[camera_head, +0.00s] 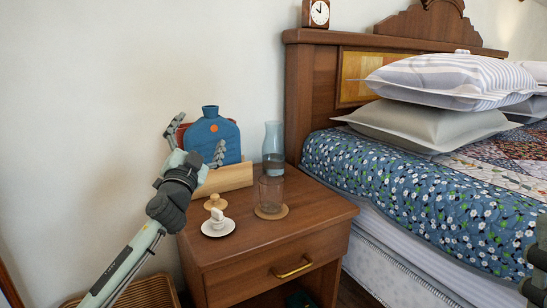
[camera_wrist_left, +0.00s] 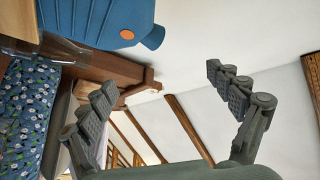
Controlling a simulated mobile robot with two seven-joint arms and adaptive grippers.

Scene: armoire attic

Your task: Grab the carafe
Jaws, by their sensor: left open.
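The carafe (camera_head: 273,140), a tall bluish glass vessel, stands upright at the back of the wooden nightstand (camera_head: 290,225), beside the bed. My left gripper (camera_head: 196,140) is open and empty, left of the carafe and in front of a blue bottle-shaped object (camera_head: 212,130). The fingers are apart from the carafe. In the left wrist view the open fingers (camera_wrist_left: 165,100) have nothing between them; the blue object fills the upper left. A transparent glass edge shows there too, but I cannot tell which vessel it is. Part of my right arm shows at the right edge.
A clear tumbler (camera_head: 271,191) stands on a round coaster in front of the carafe. The nightstand's front right is clear. The bed (camera_head: 400,170) borders its right.

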